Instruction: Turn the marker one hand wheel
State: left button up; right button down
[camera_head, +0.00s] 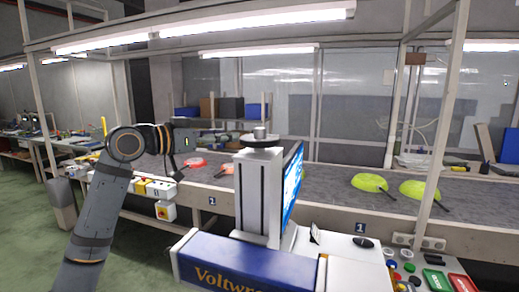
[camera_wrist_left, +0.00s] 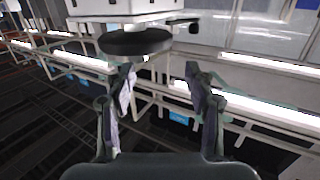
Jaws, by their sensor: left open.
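In the head view, a small dark round part (camera_head: 363,242) sits just below the number 1 marker (camera_head: 360,227) on the conveyor front; it is too small to make out as a hand wheel. In the left wrist view, a black disc (camera_wrist_left: 135,42) with a short dark arm beside it stands against a white box (camera_wrist_left: 118,8). I cannot tell whether both views show the same part. My left gripper (camera_wrist_left: 160,95) is open, nothing between its fingers, the disc beyond the left fingertip. In the head view it is left of the white column (camera_head: 248,195). My right gripper does not show.
The grey conveyor (camera_head: 320,180) carries yellow-green pans (camera_head: 370,182) at right and red ones (camera_head: 194,162) at left. A number 2 marker (camera_head: 212,201) is on its front. A screen (camera_head: 292,185) and blue sign (camera_head: 240,268) stand between arm and marker one.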

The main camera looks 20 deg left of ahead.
aim_at(255, 131)
pick_arm(q)
jog(key=shift+t, duration=0.4)
jog(key=w+d+p, duration=0.1)
jog(key=d, duration=0.1)
jog(key=w+d+p, duration=0.2)
jog(key=d, duration=0.1)
jog(key=w+d+p, duration=0.1)
jog(key=w+d, duration=0.1)
jog(key=shift+w+d+r+p, duration=0.15)
jog(key=shift+d+r+p, duration=0.15)
jog(key=shift+w+d+f, duration=0.15)
jog(key=shift+w+d, duration=0.05)
jog(key=shift+w, duration=0.3)
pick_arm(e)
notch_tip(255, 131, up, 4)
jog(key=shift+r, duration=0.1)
pick_arm(q)
grip_shut()
jog(key=shift+a+f+m+g+h, duration=0.1)
jog(key=shift+m+g+h, duration=0.45)
jog(key=shift+h, duration=0.35)
jog(key=shift+m+g+h, duration=0.65)
jog(key=shift+m+h, duration=0.1)
jog(key=shift+h, duration=0.05)
